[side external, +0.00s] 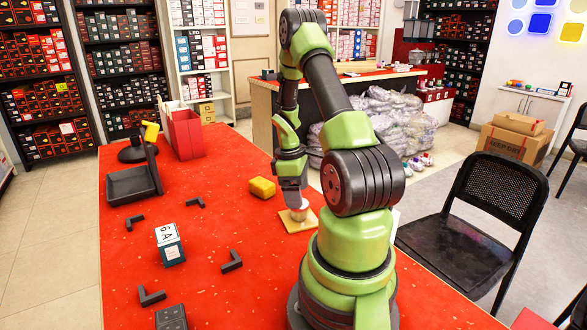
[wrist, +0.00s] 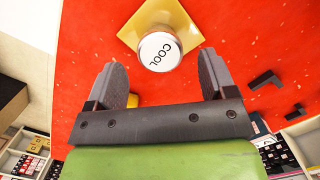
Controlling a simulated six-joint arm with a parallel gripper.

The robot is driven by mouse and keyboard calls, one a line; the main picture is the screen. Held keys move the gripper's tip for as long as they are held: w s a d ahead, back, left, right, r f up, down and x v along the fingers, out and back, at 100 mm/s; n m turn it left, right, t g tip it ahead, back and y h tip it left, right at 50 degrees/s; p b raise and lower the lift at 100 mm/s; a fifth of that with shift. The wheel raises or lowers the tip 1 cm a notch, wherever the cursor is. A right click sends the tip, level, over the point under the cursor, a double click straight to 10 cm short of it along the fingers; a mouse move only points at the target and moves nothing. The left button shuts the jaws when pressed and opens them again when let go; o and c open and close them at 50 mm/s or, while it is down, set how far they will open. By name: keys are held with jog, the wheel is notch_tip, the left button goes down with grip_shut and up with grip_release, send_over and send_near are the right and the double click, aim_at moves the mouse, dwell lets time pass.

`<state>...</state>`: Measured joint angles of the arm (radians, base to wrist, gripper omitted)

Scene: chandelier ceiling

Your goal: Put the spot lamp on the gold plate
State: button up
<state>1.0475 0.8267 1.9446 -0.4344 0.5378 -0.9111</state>
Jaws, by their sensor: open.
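The spot lamp, a short round piece with a white top marked "COOL" (wrist: 160,50), sits on the gold plate (wrist: 131,37). In the side view the lamp (side external: 299,213) stands on the gold plate (side external: 290,225), partly hidden by my gripper. My gripper (side external: 294,203) points down just above the lamp. In the wrist view my gripper's two dark fingers (wrist: 161,62) are spread wide, with the lamp between and just beyond their tips and a gap on each side.
A yellow block (side external: 262,187) lies behind and left of the plate. A small box marked "6A" (side external: 170,244), a black tray (side external: 130,185), a red holder (side external: 185,134) and several black L-shaped pieces (side external: 232,262) are on the red table (side external: 220,215). Free red surface surrounds the plate.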

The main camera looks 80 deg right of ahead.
jog(key=w+a+r+m+t+h, duration=0.1)
jog(key=w+a+r, duration=0.25)
jog(key=r, duration=0.45)
jog(key=w+a+r+t, duration=0.1)
jog(key=w+a+r, duration=0.25)
jog(key=r, duration=0.45)
jog(key=s+a+r+m+t+y, duration=0.1)
jog(key=s+a+r+t, duration=0.1)
jog(key=a, duration=0.9)
jog(key=s+a+r+m+t+y, duration=0.2)
jog(key=a+r+t, duration=0.3)
jog(key=a, duration=0.6)
jog(key=shift+v, duration=1.1)
